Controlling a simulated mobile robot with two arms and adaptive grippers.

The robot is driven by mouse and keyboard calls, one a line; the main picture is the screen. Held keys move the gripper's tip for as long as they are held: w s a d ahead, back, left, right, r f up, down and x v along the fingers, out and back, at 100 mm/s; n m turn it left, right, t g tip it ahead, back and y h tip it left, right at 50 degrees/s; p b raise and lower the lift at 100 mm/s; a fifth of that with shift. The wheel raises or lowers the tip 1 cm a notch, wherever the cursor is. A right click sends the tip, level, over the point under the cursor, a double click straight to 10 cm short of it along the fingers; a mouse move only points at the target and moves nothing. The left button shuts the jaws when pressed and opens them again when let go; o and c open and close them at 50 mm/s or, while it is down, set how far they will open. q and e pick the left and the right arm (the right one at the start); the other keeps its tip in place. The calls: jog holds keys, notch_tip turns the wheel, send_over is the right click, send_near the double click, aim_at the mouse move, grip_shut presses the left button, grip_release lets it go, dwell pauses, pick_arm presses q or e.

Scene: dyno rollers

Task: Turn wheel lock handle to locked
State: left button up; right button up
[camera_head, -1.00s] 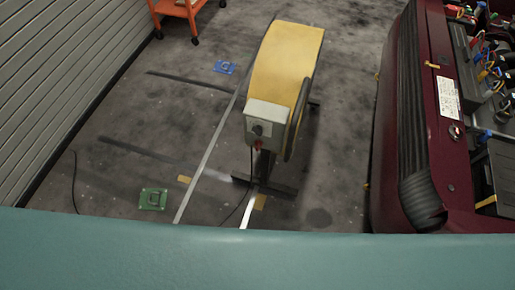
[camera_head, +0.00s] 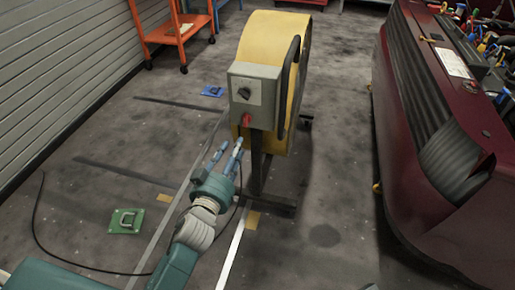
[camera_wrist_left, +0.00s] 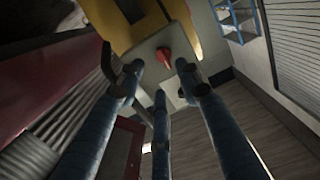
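A red handle (camera_head: 247,120) sits on the lower front of a grey control box (camera_head: 241,74), below a black knob (camera_head: 244,92). The box is fixed to a yellow wheel-like stand (camera_head: 265,38). My left gripper (camera_head: 231,145) is just below and left of the red handle, apart from it, with its blue fingers spread and empty. In the left wrist view the red handle (camera_wrist_left: 163,55) shows beyond the gap between the open fingers (camera_wrist_left: 160,75). The box (camera_wrist_left: 150,45) is behind it. My right gripper is not in view.
A dark red car body (camera_head: 440,130) stands at the right. An orange cart (camera_head: 170,32) is at the back left by a slatted wall (camera_head: 60,70). A green plate (camera_head: 125,221) and a black cable (camera_head: 36,215) lie on the floor.

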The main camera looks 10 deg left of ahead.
aim_at(246, 121)
pick_arm(q)
jog(key=w, duration=0.3)
jog(key=w+r+b, duration=0.1)
jog(key=w, duration=0.7)
jog(key=shift+d+r, duration=0.25)
jog(key=shift+d, duration=0.1)
jog(key=shift+s, duration=0.1)
jog(key=c, duration=0.8)
